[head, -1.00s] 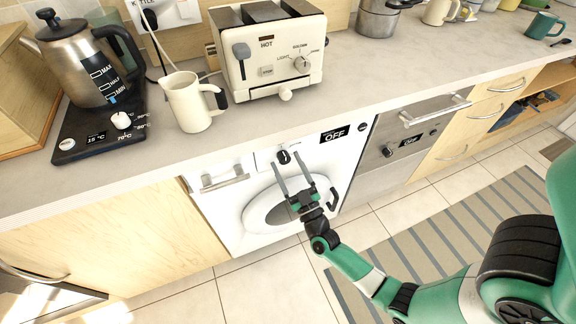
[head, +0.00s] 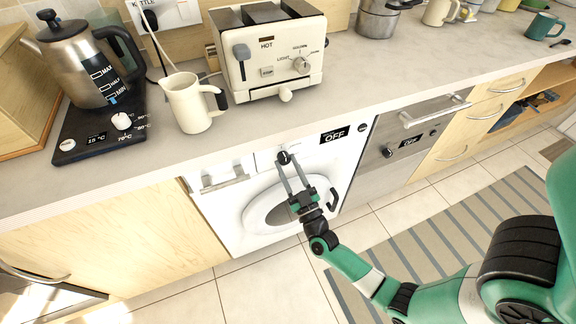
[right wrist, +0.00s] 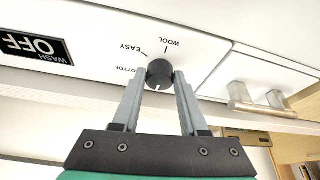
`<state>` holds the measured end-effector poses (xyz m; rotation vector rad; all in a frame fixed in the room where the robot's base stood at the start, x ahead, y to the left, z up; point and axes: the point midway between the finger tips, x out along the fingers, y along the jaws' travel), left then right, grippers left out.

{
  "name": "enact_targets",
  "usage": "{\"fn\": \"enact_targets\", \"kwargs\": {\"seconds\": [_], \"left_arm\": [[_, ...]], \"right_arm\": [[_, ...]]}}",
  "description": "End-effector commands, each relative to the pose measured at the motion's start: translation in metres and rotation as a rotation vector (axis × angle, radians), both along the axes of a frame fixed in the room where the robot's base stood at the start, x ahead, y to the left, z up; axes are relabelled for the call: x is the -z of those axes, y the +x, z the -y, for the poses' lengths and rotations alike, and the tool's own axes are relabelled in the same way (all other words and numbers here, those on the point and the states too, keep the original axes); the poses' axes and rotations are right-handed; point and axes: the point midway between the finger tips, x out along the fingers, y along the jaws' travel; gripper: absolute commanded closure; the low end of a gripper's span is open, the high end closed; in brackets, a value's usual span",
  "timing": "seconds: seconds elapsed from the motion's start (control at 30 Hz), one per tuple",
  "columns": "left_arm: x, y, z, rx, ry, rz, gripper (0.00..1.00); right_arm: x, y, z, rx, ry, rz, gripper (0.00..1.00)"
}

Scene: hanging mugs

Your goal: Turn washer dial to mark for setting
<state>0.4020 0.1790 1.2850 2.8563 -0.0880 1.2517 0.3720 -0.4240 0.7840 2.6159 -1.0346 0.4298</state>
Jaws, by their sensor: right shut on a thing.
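The white washer (head: 228,222) is built in under the counter, with its round door closed. Its black dial (head: 283,157) sits on the front panel; it also shows in the right wrist view (right wrist: 159,71). My right gripper (head: 285,163) has its two grey fingers closed on the dial from either side. In the right wrist view, a white line on the dial points toward my gripper palm. Marks for WOOL and EASY show above the dial there, and a partly hidden label shows at its left. The washer display (right wrist: 37,46) reads WASH OFF. My left gripper is not in view.
The washer's detergent drawer handle (head: 222,180) is left of the dial. A steel oven (head: 400,140) is to the right. The counter above holds a toaster (head: 262,75), a cream jug (head: 188,105) and a kettle (head: 80,65). Floor in front is clear with a striped rug (head: 450,235).

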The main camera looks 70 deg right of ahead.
Motion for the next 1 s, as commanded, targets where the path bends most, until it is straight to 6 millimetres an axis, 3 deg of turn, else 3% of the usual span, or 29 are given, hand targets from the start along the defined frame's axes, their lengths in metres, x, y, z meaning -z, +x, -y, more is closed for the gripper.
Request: {"fn": "enact_targets", "kwargs": {"seconds": [1.0], "left_arm": [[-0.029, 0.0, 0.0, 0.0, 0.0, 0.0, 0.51]], "right_arm": [[-0.004, 0.007, -0.007, 0.0, 0.569, 0.569, 1.0]]}}
